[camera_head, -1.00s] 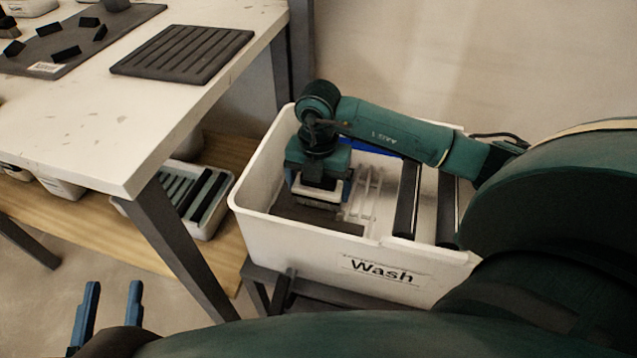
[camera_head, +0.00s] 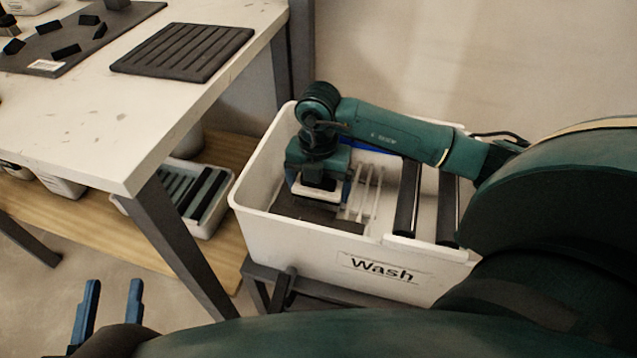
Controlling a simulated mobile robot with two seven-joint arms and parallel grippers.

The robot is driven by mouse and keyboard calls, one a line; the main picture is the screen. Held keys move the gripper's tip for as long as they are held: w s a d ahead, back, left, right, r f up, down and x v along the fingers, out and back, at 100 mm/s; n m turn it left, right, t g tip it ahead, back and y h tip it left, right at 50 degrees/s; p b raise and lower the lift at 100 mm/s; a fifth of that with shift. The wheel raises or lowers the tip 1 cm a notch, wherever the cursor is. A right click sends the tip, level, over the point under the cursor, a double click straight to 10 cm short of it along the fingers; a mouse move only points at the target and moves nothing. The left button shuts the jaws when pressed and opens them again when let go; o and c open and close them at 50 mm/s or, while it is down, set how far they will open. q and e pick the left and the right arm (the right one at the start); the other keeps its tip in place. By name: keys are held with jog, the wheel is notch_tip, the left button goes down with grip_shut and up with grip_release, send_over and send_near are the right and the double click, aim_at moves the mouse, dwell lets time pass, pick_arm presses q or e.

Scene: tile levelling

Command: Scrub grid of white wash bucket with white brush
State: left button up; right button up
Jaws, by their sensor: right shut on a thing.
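The white wash bucket (camera_head: 310,229), labelled "Wash", stands on a dark stand right of the table. Its pale grid (camera_head: 366,192) shows inside, beside a dark flat area (camera_head: 300,208). My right arm reaches into the bucket from the right. My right gripper (camera_head: 322,182) points down inside it, shut on the white brush (camera_head: 316,192), of which only a pale edge shows. The brush is beside the visible grid bars; its underside is hidden, so I cannot tell whether it touches. My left gripper (camera_head: 108,310) is open and empty at the lower left, with two blue fingers apart.
Two dark rollers (camera_head: 407,198) cross the bucket's right part. The table (camera_head: 120,130) at left carries a ribbed dark mat (camera_head: 183,52) and a dark board (camera_head: 75,38) with small black blocks. A white bin (camera_head: 215,220) stands on the wooden lower shelf.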

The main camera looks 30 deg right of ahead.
aim_at(305, 190)
jog(key=shift+f, duration=0.3)
jog(key=shift+w+a, duration=0.15)
jog(key=shift+a, duration=0.6)
jog(key=shift+w+a, duration=0.1)
jog(key=shift+a, duration=0.6)
jog(key=shift+a+f, duration=0.15)
jog(key=shift+a, duration=0.95)
jog(key=shift+s+a+f+p, duration=0.1)
jog(key=shift+s+p, duration=0.5)
jog(key=shift+s, duration=0.2)
jog(key=shift+s+a+p, duration=0.15)
jog(key=shift+s+p, duration=0.15)
jog(key=shift+s, duration=0.6)
jog(key=shift+d+f, duration=0.1)
jog(key=shift+d, duration=0.25)
